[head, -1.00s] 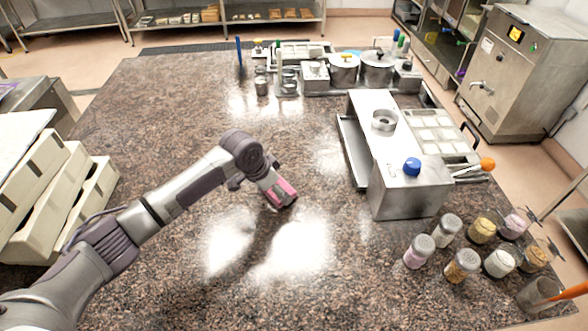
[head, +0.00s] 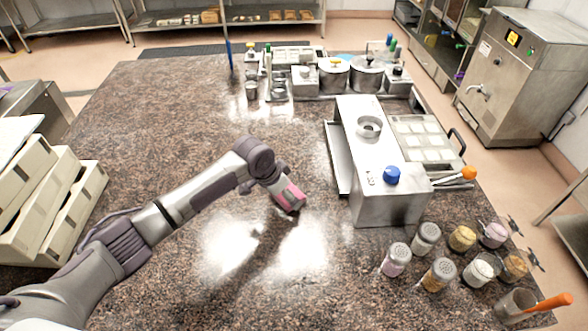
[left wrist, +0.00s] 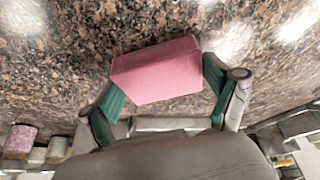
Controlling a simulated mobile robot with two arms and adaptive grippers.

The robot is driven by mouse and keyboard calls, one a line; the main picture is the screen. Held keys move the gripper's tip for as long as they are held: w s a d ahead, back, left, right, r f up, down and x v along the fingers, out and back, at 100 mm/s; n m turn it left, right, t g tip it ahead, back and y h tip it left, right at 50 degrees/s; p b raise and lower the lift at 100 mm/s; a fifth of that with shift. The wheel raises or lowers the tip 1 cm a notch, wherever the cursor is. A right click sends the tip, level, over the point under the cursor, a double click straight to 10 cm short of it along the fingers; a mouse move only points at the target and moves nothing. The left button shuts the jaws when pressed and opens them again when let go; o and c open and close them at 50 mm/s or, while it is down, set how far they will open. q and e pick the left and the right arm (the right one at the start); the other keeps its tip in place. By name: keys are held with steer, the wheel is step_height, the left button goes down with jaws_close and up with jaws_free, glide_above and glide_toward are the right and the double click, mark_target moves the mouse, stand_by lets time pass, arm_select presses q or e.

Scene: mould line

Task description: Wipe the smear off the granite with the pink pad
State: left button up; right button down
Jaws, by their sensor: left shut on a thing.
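The pink pad (head: 291,197) is held by my left gripper (head: 286,193) over the middle of the speckled brown granite top (head: 150,110). In the left wrist view the pink pad (left wrist: 158,70) sits between the two green-lined fingers of my left gripper (left wrist: 160,85), which are shut on it. The pad's far side is at or close to the granite; I cannot tell whether it touches. I cannot make out the smear; bright light reflections lie on the stone around the pad. My right gripper is not in view.
A steel machine with a blue knob (head: 391,176) stands right of the pad. Several shaker jars (head: 425,237) stand at the front right. Pots (head: 334,73) and small containers line the back edge. Cream bins (head: 75,210) are at the left. The granite left of the machine is clear.

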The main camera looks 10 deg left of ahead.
arm_select(q)
step_height(320, 180, up, 4)
steer(key=p, duration=0.3)
steer(key=shift+r, duration=0.1)
steer(key=shift+a+r+p, duration=0.15)
steer(key=shift+r+p, duration=0.2)
steer(key=shift+p, duration=0.2)
steer(key=shift+r+p, duration=0.75)
steer(key=shift+d+r+p, duration=0.25)
steer(key=shift+r+p, duration=0.4)
steer(key=shift+p, duration=0.05)
steer(key=shift+a+r, duration=0.1)
steer(key=shift+r, duration=0.15)
steer(key=shift+f, duration=0.1)
